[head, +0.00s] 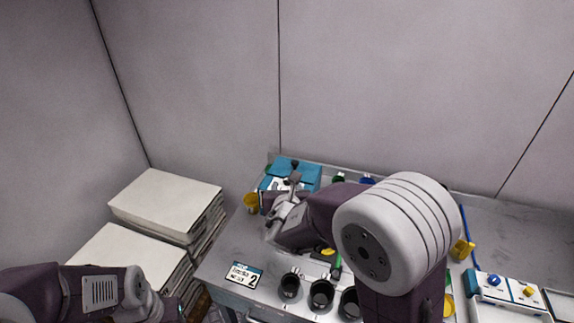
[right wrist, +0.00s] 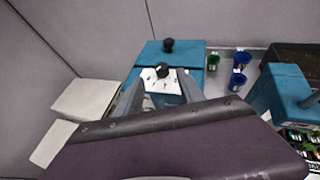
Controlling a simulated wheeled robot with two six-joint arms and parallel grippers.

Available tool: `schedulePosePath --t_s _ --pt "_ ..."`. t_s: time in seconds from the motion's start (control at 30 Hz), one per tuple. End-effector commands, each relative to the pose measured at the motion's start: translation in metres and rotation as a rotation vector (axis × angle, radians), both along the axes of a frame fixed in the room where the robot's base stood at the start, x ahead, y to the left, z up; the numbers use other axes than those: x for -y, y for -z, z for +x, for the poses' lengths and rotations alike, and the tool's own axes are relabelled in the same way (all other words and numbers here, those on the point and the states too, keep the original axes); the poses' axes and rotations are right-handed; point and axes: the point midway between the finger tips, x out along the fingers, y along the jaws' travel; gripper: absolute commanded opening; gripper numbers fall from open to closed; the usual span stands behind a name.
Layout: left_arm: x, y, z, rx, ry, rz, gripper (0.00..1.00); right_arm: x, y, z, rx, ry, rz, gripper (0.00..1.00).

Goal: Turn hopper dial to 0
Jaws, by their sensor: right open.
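The hopper is a teal box (head: 308,172) at the back left of the grey bench. In the right wrist view, its white dial plate (right wrist: 178,82) carries a black dial knob (right wrist: 162,70). Another black knob (right wrist: 167,45) stands on the hopper's top. My right gripper (head: 290,190) is at the hopper's front. In the right wrist view its open fingers (right wrist: 162,92) stand on either side of the dial plate, with nothing between them that I can see held. The dial's marks are too small to read. My left arm is at the lower left; its fingers cannot be made out.
A yellow cup (head: 251,202) stands left of the hopper. Several black cups (head: 321,294) stand along the bench front beside a number 2 label (head: 244,274). Green (right wrist: 213,62) and blue (right wrist: 240,60) cups stand right of the hopper. Stacked white sheets (head: 165,200) are at left.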

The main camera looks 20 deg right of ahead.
Motion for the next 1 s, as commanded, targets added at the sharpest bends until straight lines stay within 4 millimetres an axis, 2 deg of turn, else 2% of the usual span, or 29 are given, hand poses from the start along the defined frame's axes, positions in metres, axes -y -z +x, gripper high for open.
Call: schedulePosePath --t_s 0.13,0.33,0.5,0.83,0.87,1.0 --pt "0.000 -0.003 -0.001 -0.001 0.000 0.000 0.43 0.004 0.006 0.013 -0.002 0.004 0.000 0.46" --pt "0.000 -0.015 0.000 -0.001 0.000 0.000 0.43 0.015 0.022 0.051 -0.004 0.006 0.002 0.46" --pt "0.000 -0.022 0.000 0.000 0.000 0.000 0.43 0.021 0.033 0.073 -0.003 0.005 0.002 0.46" --pt "0.000 -0.022 0.000 0.000 0.000 0.000 0.43 0.022 0.037 0.080 0.000 0.004 0.003 0.46" --pt "0.000 -0.022 0.000 -0.001 0.000 0.000 0.43 0.022 0.037 0.080 0.000 0.004 0.003 0.43" --pt "0.000 -0.022 0.000 0.000 0.000 0.000 0.43 0.022 0.037 0.080 -0.001 0.004 0.003 0.04"
